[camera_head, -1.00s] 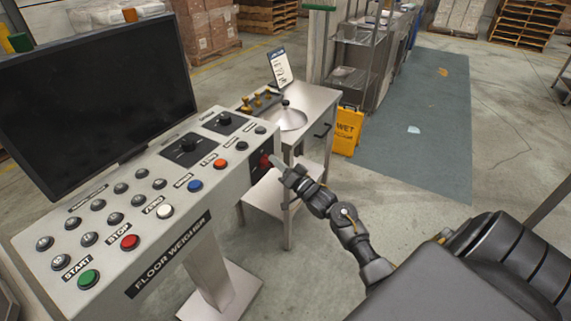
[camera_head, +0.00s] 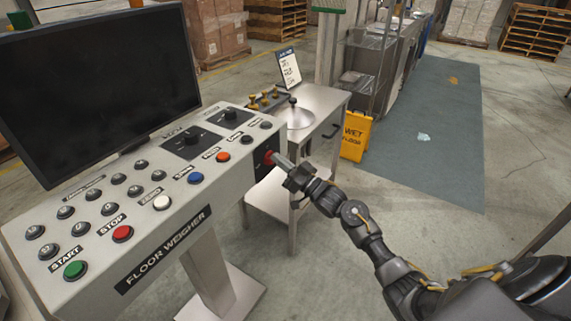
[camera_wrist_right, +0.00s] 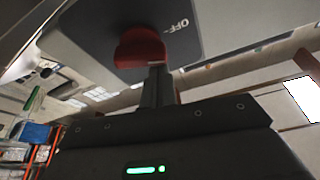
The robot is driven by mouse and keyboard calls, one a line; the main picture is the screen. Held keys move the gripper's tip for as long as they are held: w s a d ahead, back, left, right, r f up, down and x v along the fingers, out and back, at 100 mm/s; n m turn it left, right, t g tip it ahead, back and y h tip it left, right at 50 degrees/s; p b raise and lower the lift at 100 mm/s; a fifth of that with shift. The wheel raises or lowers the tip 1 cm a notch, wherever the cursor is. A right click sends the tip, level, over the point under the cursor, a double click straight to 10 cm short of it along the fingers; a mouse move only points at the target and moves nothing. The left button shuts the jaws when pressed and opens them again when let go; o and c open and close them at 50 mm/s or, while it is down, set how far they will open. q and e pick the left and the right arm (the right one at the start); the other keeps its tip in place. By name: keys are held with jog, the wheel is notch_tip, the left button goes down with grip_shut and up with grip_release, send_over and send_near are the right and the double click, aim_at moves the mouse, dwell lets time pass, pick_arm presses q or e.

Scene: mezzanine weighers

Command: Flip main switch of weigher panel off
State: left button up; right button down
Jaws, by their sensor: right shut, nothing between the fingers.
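The weigher panel (camera_head: 100,225), labelled FLOOR WEIGHER, stands at the left under a black screen. Its main switch, a red knob (camera_head: 269,157) on a dark plate, is on the panel's right end. In the right wrist view the red knob (camera_wrist_right: 140,48) sits on the dark plate (camera_wrist_right: 105,20), with an OFF mark at its right. My right gripper (camera_head: 283,162) is shut and empty, its fingertips at the knob, seemingly touching it. In the wrist view the fingers (camera_wrist_right: 157,85) reach up to the knob's lower edge. My left gripper is not in view.
A steel side table (camera_head: 318,105) with a bowl and a sign stands just behind the panel's right end. A yellow wet-floor sign (camera_head: 355,136) stands right of it.

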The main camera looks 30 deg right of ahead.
jog(key=shift+s+a+f+n+g+y+b, duration=0.15)
jog(key=shift+n+y, duration=0.1)
jog(key=shift+n, duration=0.3)
jog(key=shift+w+d+n+g+y+b, duration=0.15)
jog(key=shift+n+y, duration=0.1)
jog(key=shift+n, duration=0.3)
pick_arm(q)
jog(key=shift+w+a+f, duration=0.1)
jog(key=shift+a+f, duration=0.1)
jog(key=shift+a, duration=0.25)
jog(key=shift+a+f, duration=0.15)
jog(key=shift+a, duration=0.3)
pick_arm(e)
jog(key=shift+s+a, duration=0.1)
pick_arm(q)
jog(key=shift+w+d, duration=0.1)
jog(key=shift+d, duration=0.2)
